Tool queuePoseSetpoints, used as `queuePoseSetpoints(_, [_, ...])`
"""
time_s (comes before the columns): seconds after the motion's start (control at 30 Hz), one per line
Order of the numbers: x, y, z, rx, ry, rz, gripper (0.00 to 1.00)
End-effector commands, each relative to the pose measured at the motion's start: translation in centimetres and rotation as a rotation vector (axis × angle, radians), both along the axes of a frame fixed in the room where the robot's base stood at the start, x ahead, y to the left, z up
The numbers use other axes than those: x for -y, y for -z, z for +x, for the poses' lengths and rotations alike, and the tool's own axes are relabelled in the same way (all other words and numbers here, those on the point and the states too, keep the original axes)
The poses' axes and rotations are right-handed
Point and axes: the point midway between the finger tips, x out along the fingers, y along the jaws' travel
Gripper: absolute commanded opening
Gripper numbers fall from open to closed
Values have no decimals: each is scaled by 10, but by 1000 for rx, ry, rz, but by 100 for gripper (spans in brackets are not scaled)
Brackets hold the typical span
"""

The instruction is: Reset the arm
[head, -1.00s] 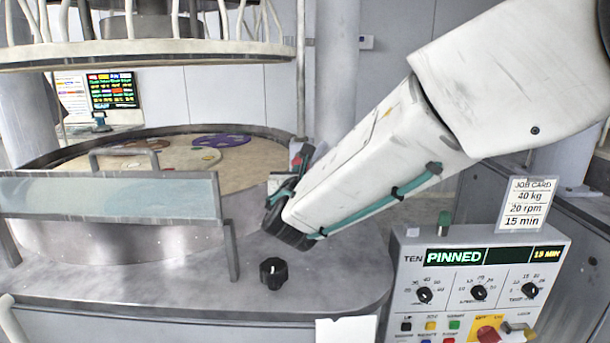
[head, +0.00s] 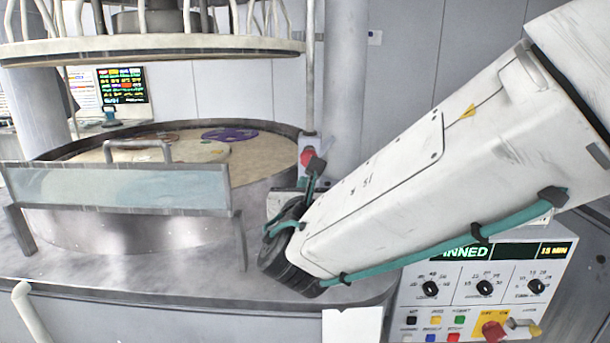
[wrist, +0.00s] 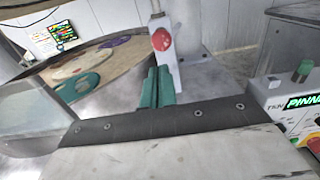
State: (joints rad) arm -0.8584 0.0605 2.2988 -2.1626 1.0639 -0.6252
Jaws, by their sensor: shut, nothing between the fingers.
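My gripper (wrist: 155,88) shows in the wrist view as two teal fingers side by side, touching, with nothing between them. They point away from the camera, toward a post with a red button (wrist: 162,40), and look empty. In the head view my white arm reaches in from the upper right.
The control panel (head: 410,312) stands at the right, its display partly covered by my arm. A round platen (head: 95,152) with coloured pieces lies behind a clear guard (head: 120,188). A railed ring (head: 150,48) hangs above. A red button (head: 307,156) is just beyond my wrist.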

Motion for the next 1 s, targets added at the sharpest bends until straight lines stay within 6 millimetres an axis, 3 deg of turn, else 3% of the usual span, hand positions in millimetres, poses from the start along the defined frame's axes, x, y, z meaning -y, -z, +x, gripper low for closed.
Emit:
queuePoseSetpoints(0.1, [1, 0, -17, 1, -1, 0, 0])
queuePoseSetpoints(0.27, [2, 0, -26, -2, 3, 27, 0])
queuePoseSetpoints(0.37, [19, 12, -29, -51, 84, 129, 0])
queuePoseSetpoints(0.47, [53, 31, -37, -134, 241, 288, 0])
queuePoseSetpoints(0.67, [173, 59, -75, -247, 754, 737, 0])
queuePoseSetpoints(0.8, [242, 78, -126, -272, 1146, 1074, 0])
queuePoseSetpoints(0.9, [273, 89, -170, -269, 1427, 1326, 0])
queuePoseSetpoints(1.0, [288, 95, -213, -252, 1702, 1592, 0])
